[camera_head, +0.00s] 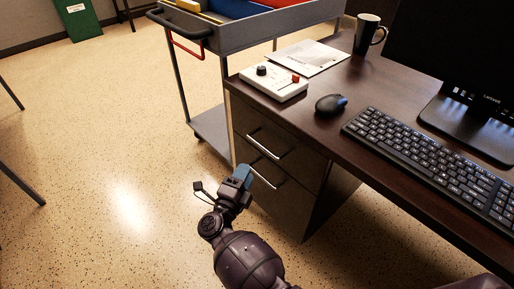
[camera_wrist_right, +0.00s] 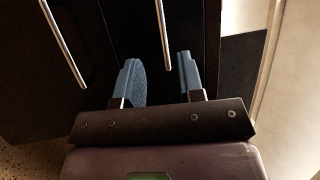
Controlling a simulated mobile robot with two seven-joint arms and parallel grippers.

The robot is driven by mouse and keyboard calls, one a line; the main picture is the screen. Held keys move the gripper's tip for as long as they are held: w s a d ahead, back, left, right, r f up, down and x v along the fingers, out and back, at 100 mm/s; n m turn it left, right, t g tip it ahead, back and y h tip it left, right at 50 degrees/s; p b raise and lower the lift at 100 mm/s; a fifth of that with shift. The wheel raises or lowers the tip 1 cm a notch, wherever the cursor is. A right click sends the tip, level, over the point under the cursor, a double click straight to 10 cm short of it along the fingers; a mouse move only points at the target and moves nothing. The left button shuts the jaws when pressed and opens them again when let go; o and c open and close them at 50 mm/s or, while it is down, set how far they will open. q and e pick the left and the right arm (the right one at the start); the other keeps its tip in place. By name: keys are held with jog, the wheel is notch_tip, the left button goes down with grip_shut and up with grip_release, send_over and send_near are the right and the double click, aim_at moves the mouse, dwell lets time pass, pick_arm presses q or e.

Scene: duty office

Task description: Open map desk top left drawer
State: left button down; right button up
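The map desk (camera_head: 318,115) has a dark top and a drawer stack at its left end. The upper drawer (camera_head: 300,150) has a silver bar handle (camera_head: 270,145) and looks shut. A lower drawer has a similar handle (camera_head: 266,175), also shut. My right gripper (camera_head: 245,172) is in front of the drawers, overlapping the lower handle's left end in the head view. In the right wrist view the gripper (camera_wrist_right: 160,78) is open and empty. One handle (camera_wrist_right: 163,35) ends in line with the finger gap; another handle (camera_wrist_right: 62,42) lies left. I cannot tell which is which. My left gripper is out of view.
On the desk are a white control box (camera_head: 273,84), papers (camera_head: 307,57), a mouse (camera_head: 331,104), a keyboard (camera_head: 435,160), a mug (camera_head: 367,34) and a monitor (camera_head: 455,45). A grey cart (camera_head: 240,42) stands behind the desk's left end. Speckled floor (camera_head: 90,150) at left is clear.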

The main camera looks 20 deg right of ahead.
aim_at(260, 144)
jog(key=b+x, duration=0.1)
jog(key=x, duration=0.9)
jog(key=shift+w+d+r, duration=0.2)
jog(key=shift+w+d, duration=0.05)
grip_shut()
